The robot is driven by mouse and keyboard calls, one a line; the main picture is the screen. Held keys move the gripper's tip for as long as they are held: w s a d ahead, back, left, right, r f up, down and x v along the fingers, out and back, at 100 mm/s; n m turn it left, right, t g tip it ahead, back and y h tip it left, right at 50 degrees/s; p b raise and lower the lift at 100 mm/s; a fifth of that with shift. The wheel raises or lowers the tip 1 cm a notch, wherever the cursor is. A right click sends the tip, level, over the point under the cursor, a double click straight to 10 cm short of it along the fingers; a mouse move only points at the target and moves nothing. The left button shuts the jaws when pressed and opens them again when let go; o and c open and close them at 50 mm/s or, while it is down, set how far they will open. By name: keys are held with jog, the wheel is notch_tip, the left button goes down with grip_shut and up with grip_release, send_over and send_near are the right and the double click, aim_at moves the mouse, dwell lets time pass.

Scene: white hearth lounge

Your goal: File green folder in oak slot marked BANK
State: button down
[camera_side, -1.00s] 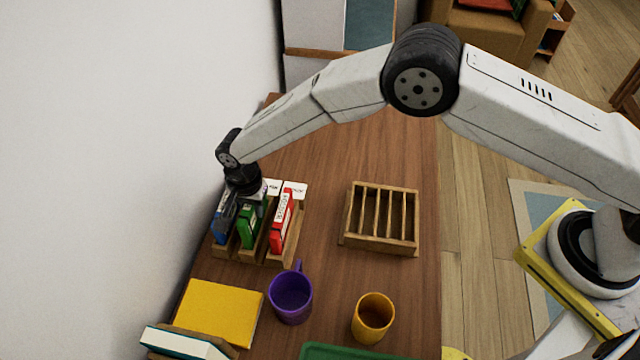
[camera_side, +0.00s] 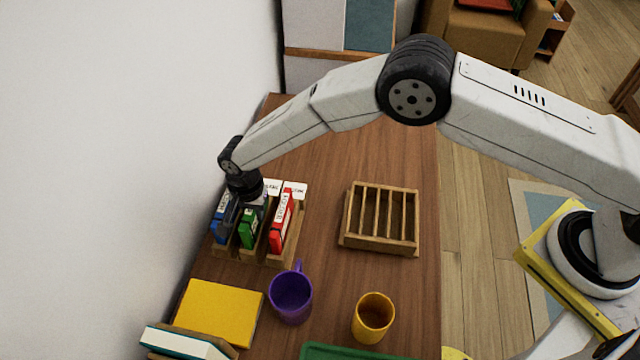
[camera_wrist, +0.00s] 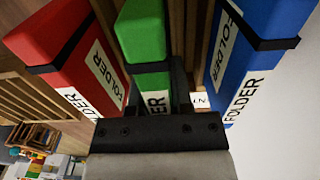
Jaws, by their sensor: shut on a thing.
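The green folder (camera_side: 248,230) stands upright in the middle of a wooden holder (camera_side: 280,260), between the blue and red folders. My gripper (camera_side: 247,206) is above it at the holder, shut on the green folder. In the wrist view the green folder (camera_wrist: 142,38) shows with a dark finger against its right side. White label cards stand at the back of the holder, one of them (camera_side: 297,189) behind the red folder. Their lettering is too small or covered to read for sure, so I cannot tell which slot is BANK.
The red folder (camera_side: 280,224) and blue folder (camera_side: 220,226) stand close on either side. An empty slotted wooden rack (camera_side: 345,242) stands to the right. A purple mug (camera_side: 291,298), an orange mug (camera_side: 372,318) and a yellow book (camera_side: 219,312) lie nearer the camera. Table behind is clear.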

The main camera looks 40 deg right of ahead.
jog(key=shift+f, duration=0.3)
jog(key=shift+c, duration=2.2)
grip_release()
jog(key=shift+r, duration=0.2)
